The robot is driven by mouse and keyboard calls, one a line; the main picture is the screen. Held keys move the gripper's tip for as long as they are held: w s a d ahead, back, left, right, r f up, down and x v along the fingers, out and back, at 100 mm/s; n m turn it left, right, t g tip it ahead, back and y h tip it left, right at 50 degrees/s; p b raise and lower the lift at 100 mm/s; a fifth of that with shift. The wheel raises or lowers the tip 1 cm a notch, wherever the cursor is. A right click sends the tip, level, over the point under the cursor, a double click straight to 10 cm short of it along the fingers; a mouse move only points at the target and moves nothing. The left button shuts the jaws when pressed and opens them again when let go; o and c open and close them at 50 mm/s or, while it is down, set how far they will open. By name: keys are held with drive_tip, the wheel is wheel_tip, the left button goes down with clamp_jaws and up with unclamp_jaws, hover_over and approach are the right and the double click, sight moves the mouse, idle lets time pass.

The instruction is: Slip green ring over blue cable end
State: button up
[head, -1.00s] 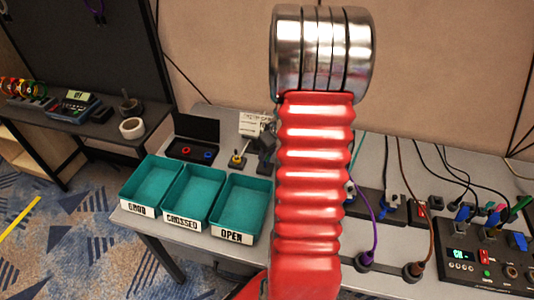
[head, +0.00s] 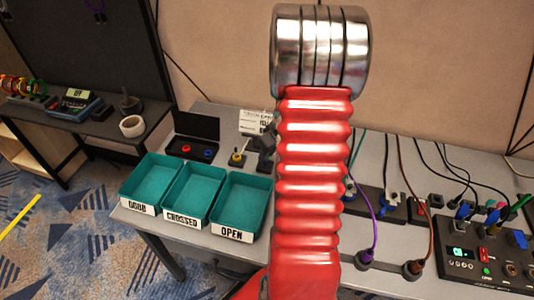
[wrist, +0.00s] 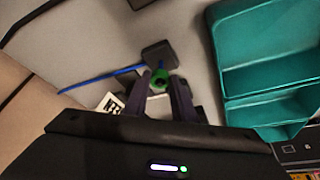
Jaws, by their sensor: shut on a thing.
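In the wrist view my gripper (wrist: 164,88) has its two dark fingers shut on a small green ring (wrist: 160,79). A thin blue cable (wrist: 100,78) comes in from the left and runs to a dark block (wrist: 160,55) just beyond the ring. The ring looks close to the block and cable. I cannot tell whether it is around the cable or apart from it; the cable's end is not clear. In the head view my red arm hides the gripper, the green ring and the blue cable.
Teal trays (head: 238,204) stand at the table's front left, also in the wrist view (wrist: 265,75). Behind them an open black case (head: 193,142) holds a red ring (head: 186,148) and a blue ring (head: 208,152). Purple (head: 372,222) and brown cables and a switch panel (head: 488,258) are at right.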

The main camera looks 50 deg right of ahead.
drive_tip(key=o, duration=1.1)
drive_tip(key=shift+r, duration=0.1)
drive_tip(key=v, duration=1.3)
drive_tip(key=shift+a+r, duration=0.1)
drive_tip(key=shift+r, duration=0.15)
